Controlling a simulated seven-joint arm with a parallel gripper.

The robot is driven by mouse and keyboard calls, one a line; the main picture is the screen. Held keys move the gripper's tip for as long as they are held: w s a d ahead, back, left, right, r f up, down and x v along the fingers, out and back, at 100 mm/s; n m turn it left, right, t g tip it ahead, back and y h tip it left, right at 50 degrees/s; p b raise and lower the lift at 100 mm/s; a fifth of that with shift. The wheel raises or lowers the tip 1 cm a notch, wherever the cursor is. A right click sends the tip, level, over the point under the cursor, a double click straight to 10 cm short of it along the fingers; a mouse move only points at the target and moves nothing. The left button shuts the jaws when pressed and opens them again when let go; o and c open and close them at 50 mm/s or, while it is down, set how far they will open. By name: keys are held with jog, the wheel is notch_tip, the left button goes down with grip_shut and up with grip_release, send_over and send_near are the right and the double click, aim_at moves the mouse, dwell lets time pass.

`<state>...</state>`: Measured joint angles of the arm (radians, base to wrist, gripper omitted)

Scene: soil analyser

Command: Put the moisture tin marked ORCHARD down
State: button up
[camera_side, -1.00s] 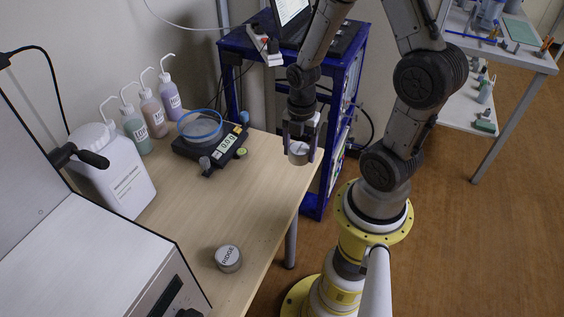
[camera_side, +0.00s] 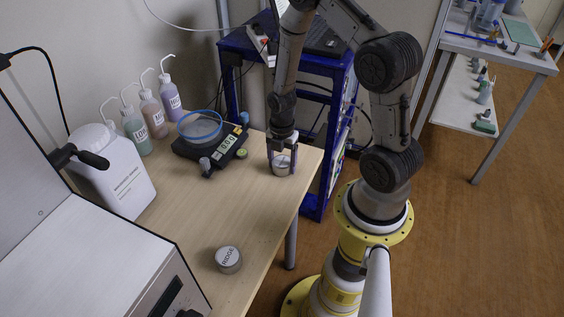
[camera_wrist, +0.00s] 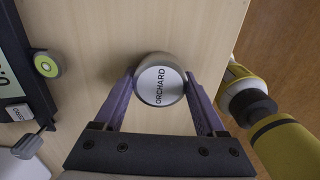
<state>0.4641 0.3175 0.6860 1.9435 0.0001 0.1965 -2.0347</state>
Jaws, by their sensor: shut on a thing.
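The moisture tin marked ORCHARD (camera_wrist: 160,82) is a round silver tin with a pale lid label, readable in the wrist view. It also shows in the side view (camera_side: 282,167), upright at the far right of the wooden table. My gripper (camera_side: 282,162) points down, shut on the tin, with a finger on either side; the purple fingers also show in the wrist view (camera_wrist: 160,88). The tin is at or just above the tabletop; I cannot tell whether its base touches.
A second silver tin marked RIDGE (camera_side: 228,259) stands near the front table edge. A black balance (camera_side: 210,150) with a blue-rimmed dish is left of my gripper. Wash bottles (camera_side: 134,131) and a white jug (camera_side: 118,180) stand further left. The middle of the table is clear.

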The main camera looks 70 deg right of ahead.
jog(key=o, duration=1.4)
jog(key=shift+f, duration=0.1)
jog(key=shift+c, duration=0.2)
notch_tip(320, 180, up, 12)
jog(key=r, duration=0.1)
notch_tip(320, 180, up, 11)
jog(key=m+t, duration=0.2)
jog(key=m, duration=0.5)
send_over(282, 161)
jog(key=s+a, duration=0.2)
jog(key=a, duration=0.5)
jog(key=s+a+r+m+t, duration=0.3)
jog(key=s+a+r+m, duration=0.4)
jog(key=m, duration=0.4)
jog(key=shift+s+r+t, duration=0.3)
jog(key=shift+s+r, duration=0.35)
jog(key=shift+s, duration=0.7)
